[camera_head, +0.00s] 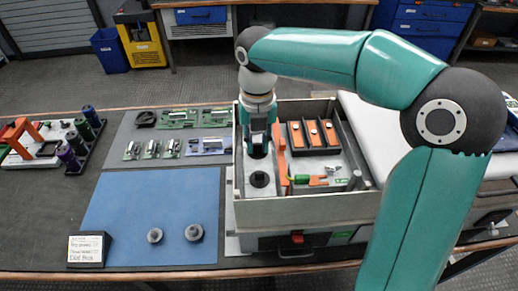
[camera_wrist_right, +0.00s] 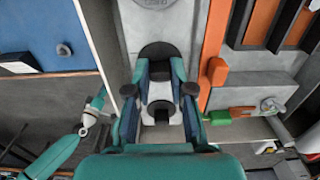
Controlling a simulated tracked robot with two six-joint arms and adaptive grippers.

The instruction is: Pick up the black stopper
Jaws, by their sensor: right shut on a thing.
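My right gripper (camera_head: 258,142) reaches straight down into the left compartment of the grey box (camera_head: 318,208). Its fingers (camera_wrist_right: 159,68) are shut around the black stopper (camera_wrist_right: 158,49), which shows as a dark rounded shape between and beyond the fingertips in the right wrist view. In the head view the stopper (camera_head: 258,153) is mostly covered by the fingers. I cannot tell whether it touches the compartment floor. A dark round spot (camera_head: 260,180) lies on that floor nearer to me. My left gripper does not show.
An orange bar (camera_head: 281,160) stands close right of my right gripper. Orange blocks (camera_head: 313,133) and a green-handled tool (camera_head: 304,179) lie farther right. Two grey knobs (camera_head: 194,232) sit on the blue mat (camera_head: 140,205). Circuit boards (camera_head: 178,118) lie behind it. The box wall is close on the left.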

